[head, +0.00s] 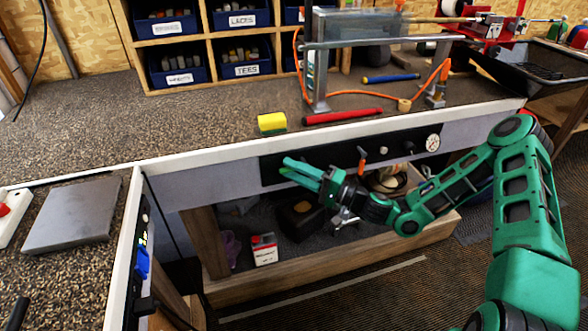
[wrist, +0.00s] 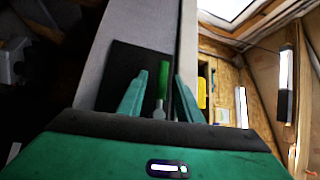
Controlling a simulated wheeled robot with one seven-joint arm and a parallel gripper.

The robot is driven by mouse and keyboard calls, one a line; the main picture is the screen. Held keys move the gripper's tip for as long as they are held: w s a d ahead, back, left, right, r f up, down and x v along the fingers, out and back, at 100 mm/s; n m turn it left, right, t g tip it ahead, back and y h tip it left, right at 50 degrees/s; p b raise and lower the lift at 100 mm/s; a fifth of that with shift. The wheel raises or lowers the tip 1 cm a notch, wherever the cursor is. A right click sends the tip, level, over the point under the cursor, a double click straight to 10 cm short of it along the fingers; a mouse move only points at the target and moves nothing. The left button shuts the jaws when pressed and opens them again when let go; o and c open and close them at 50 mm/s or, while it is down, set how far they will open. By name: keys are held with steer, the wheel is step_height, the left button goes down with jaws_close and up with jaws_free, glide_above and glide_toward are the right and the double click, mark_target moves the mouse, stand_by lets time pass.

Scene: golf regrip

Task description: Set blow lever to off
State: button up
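In the wrist view a green lever (wrist: 162,82) on a pale metal base stands out in front of a black panel (wrist: 124,76). My gripper (wrist: 160,76) is open, with one finger on each side of the lever and visible gaps to both. In the head view my gripper (head: 287,168) is at the left end of the same black panel (head: 335,152) on the bench front, and the green lever cannot be told apart from the fingers. An orange lever (head: 362,155) hangs further right on the panel. No label naming the blow lever is readable.
A round gauge (head: 432,142) and a dark knob (head: 380,147) sit right of the orange lever. On the bench top above are a yellow sponge (head: 272,122) and a red grip (head: 342,117). A wooden lower shelf (head: 330,264) with boxes lies beneath my gripper.

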steer(key=shift+w+a+r, duration=0.15)
steer(key=shift+w+a, duration=0.15)
steer(key=shift+a, duration=0.3)
